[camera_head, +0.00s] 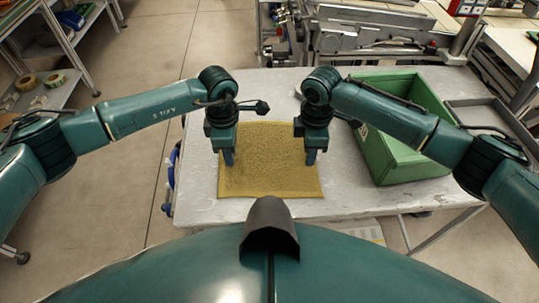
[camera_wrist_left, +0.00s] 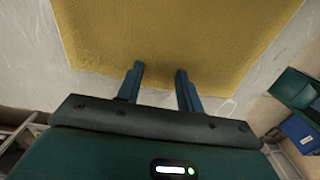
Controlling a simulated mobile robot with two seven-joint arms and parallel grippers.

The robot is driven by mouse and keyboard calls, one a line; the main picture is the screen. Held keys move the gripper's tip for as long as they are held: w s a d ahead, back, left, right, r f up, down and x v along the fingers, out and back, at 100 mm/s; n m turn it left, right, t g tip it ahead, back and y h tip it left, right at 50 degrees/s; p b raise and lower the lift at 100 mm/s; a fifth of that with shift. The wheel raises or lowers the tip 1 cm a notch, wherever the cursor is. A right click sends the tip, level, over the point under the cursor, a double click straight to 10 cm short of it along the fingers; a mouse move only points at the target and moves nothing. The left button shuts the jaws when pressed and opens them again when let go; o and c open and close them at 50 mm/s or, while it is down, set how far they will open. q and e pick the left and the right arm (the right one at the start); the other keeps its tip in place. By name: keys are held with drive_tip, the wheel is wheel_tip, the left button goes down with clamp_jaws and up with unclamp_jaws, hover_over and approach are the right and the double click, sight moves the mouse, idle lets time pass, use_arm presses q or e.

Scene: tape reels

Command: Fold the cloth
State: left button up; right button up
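A yellow cloth (camera_head: 270,178) lies flat and spread out on the light grey table. My left gripper (camera_head: 229,158) is above the cloth's left part. In the left wrist view its two blue fingers (camera_wrist_left: 157,85) are apart with nothing between them. My right gripper (camera_head: 311,157) is above the cloth's right part; its fingers overlap in the head view, so I cannot tell whether it is open. Whether either gripper touches the cloth is unclear.
A green crate (camera_head: 385,160) stands on the table (camera_head: 345,207) to the right of the cloth. A grey tray (camera_head: 487,115) is at the table's right end. Bare table shows around the cloth. A shelf with tape reels (camera_head: 54,79) is at the far left.

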use_arm(q)
drive_tip(key=shift+s+f, duration=0.1)
drive_tip(key=shift+f, duration=0.05)
clamp_jaws()
use_arm(e)
clamp_jaws()
idle(0.5)
